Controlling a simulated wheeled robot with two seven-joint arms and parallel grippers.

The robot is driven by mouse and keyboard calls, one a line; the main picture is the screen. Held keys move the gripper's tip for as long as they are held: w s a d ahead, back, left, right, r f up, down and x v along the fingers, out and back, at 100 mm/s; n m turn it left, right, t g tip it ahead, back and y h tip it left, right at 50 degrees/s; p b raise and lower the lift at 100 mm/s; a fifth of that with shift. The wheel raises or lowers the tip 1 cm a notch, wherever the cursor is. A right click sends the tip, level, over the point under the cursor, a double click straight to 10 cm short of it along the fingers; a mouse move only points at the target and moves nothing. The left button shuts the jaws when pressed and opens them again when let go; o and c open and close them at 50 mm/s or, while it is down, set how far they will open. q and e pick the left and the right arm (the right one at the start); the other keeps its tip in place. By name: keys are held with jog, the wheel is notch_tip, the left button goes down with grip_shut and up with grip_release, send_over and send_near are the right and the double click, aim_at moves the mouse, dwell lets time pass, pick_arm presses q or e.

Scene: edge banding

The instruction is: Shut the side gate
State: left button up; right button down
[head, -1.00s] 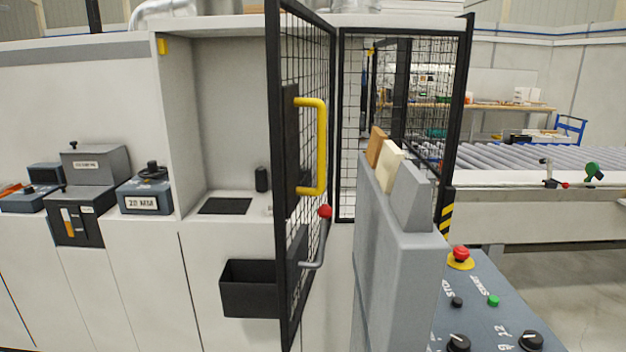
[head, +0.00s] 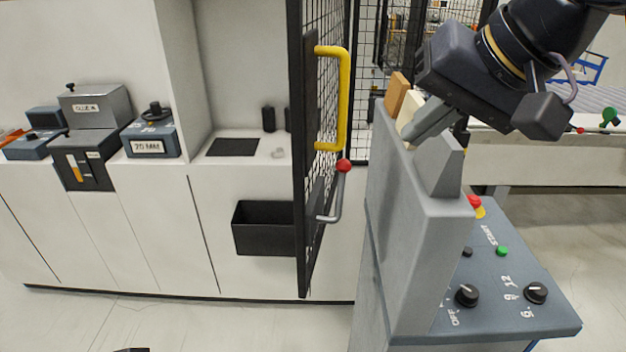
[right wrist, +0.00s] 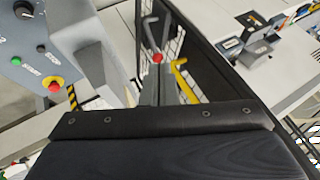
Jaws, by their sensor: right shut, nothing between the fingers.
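The side gate (head: 298,150) is a black-framed mesh panel. It stands open in the head view, jutting towards me and seen nearly edge-on. It carries a yellow handle (head: 345,100) and a grey lever with a red knob (head: 343,166). My right gripper (head: 412,134) is shut and empty, to the right of the handle and apart from it in the head view, above the grey stand. In the right wrist view, the yellow handle (right wrist: 185,82) and red knob (right wrist: 157,57) show just beyond the grey fingers (right wrist: 163,92). My left gripper is not recognisable in view.
A grey stand (head: 420,240) holding upright panel samples rises right of the gate. A control console (head: 520,290) with knobs and buttons adjoins it. A black bin (head: 262,235) hangs on the white machine front behind the gate. Floor at lower left is clear.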

jog(key=a+r+x, duration=0.1)
jog(key=a+x, duration=0.2)
jog(key=x, duration=1.8)
jog(key=shift+p, duration=0.45)
jog(key=shift+a+r, duration=0.1)
